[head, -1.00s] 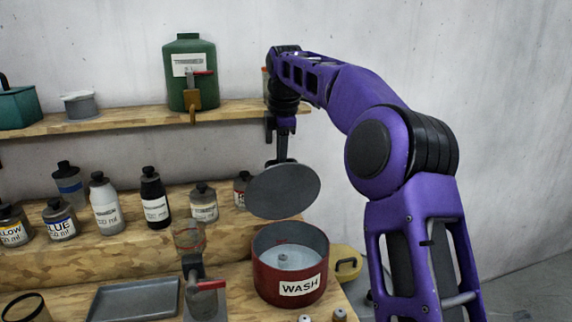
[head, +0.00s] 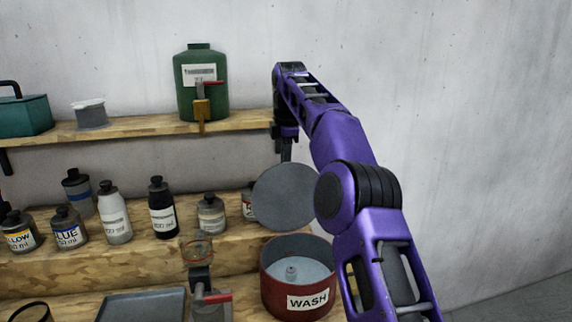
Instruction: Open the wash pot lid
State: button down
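The red wash pot (head: 283,298), labelled WASH, stands on the wooden bench at lower centre. Its top is uncovered, and pale liquid with a small grey knob-like thing shows inside. Its round grey lid (head: 285,197) is raised above the back of the rim, steeply tilted with a flat face towards me. Whether the lid still joins the pot at the back is unclear. My gripper (head: 286,153) points down at the lid's upper edge, from behind. Its fingertips are mostly hidden by the lid, so its hold cannot be seen.
Several bottles (head: 115,218) line the step on the left. A green canister (head: 201,90) stands on the shelf (head: 150,126).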

jog(key=shift+r, duration=0.1)
jog(key=c, duration=0.8)
grip_release()
jog(key=shift+c, duration=0.2)
